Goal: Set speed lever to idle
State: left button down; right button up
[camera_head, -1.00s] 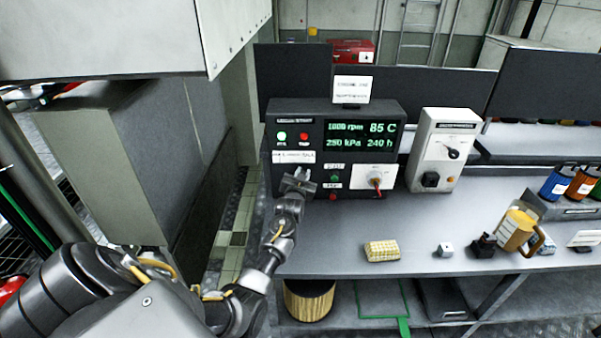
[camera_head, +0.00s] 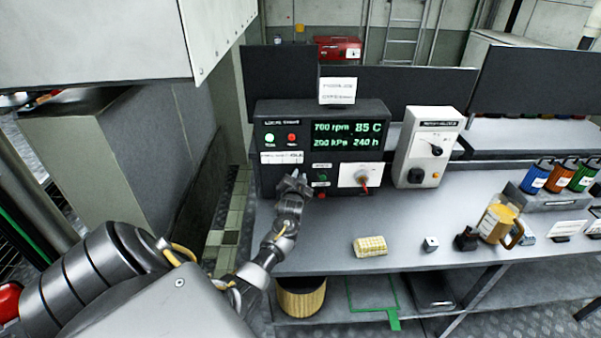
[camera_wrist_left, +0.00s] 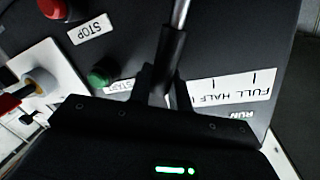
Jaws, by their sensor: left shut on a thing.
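The dark control panel (camera_head: 350,165) stands on the bench, with a green display (camera_head: 347,135) reading 700 rpm, 85 C, 200 kPa and 240 h. My left gripper (camera_head: 293,184) is at the panel's lower left front. In the left wrist view, its fingers (camera_wrist_left: 165,85) are shut on the dark grip of the speed lever, whose metal rod (camera_wrist_left: 180,14) runs up from them. A white scale label (camera_wrist_left: 235,88) beside the lever reads FULL and HALF upside down. The gripper hides most of the lever in the head view, so its exact mark cannot be told.
In the wrist view, a green START button (camera_wrist_left: 99,76) and red STOP button (camera_wrist_left: 58,8) are close to the fingers. A white switch plate (camera_head: 358,178) is to the right.

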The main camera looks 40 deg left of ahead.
pick_arm(q)
jog(key=c, duration=1.3)
grip_release()
jog(key=shift+c, duration=0.2)
jog(key=b+v, duration=0.1)
jog(key=v, duration=1)
jog(key=shift+b, duration=0.35)
jog(key=shift+w, duration=0.1)
